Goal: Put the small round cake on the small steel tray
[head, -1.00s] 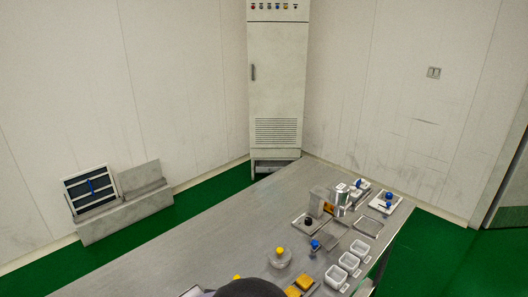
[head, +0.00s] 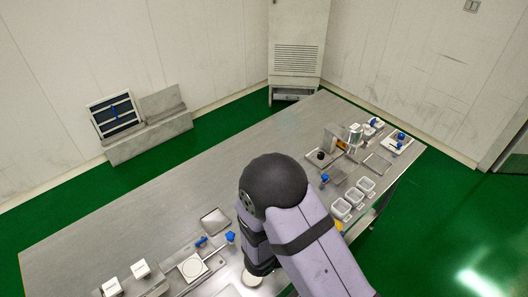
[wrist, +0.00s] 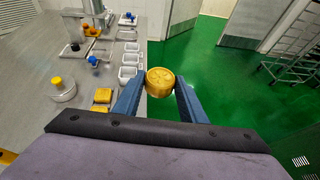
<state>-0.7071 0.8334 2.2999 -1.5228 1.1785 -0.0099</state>
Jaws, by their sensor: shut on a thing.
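A small round golden cake (wrist: 159,84) is pinched between the two blue fingers of my gripper (wrist: 160,88) in the wrist view. It is held in the air over the edge of the bench, with green floor behind it. In the head view my arm covers the gripper and the cake. Another flat steel tray (head: 378,163) lies near the far right end. I cannot tell which one the task means.
White tubs (head: 354,197) stand in a row along the right edge. Yellow square pieces (wrist: 102,96) and a yellow-knobbed round vessel (wrist: 62,89) show in the wrist view. A blue-handled item (head: 230,238) and white boxes (head: 140,268) are near. The bench's left middle is clear.

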